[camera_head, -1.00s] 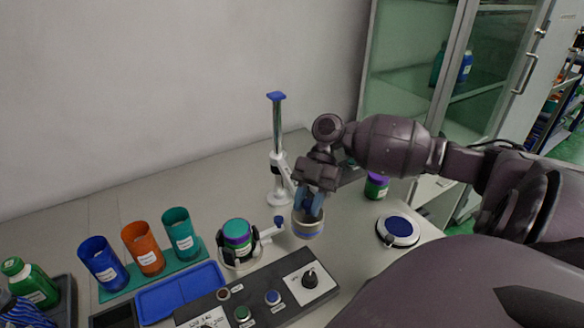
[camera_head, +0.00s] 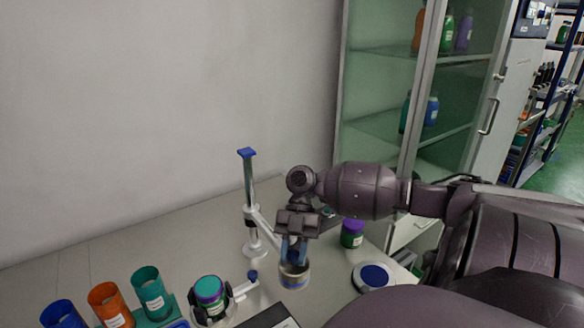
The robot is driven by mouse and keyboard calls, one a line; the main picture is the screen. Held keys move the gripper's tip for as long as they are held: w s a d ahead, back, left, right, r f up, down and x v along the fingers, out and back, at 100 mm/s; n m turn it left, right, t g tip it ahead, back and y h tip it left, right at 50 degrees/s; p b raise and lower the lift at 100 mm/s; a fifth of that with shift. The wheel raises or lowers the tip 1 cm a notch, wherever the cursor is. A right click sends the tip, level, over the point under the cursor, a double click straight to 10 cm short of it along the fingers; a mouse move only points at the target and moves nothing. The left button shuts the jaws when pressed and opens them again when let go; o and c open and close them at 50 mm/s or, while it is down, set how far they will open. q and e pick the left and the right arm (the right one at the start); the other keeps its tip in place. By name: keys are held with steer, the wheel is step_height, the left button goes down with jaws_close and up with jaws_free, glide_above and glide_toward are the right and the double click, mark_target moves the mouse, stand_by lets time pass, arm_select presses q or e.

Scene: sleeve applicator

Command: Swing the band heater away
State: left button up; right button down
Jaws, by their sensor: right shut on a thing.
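The band heater (camera_head: 294,276) is a short ring with a blue and cream band, at the end of a white swing arm on a post (camera_head: 249,195) with a blue cap. My right gripper (camera_head: 293,251) points down and is shut on the band heater, its blue fingers at the ring's top. The ring is to the right of the holder, clear of the jar. My left gripper is not in view.
Blue (camera_head: 62,315), orange (camera_head: 110,304) and teal (camera_head: 152,293) cups stand at lower left. A purple-lidded jar (camera_head: 352,233) and a round blue-topped disc (camera_head: 373,276) are right of the heater. A glass cabinet (camera_head: 385,125) stands behind. A control panel (camera_head: 270,318) is cut off below.

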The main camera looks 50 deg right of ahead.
steer(key=shift+d, duration=0.15)
steer(key=c, duration=0.9)
jaws_free()
steer(key=shift+s+d, duration=0.1)
steer(key=shift+d, duration=0.05)
steer(key=shift+o, duration=0.2)
steer(key=v, duration=1)
steer(key=shift+d+r, duration=0.2)
steer(key=shift+r, duration=0.15)
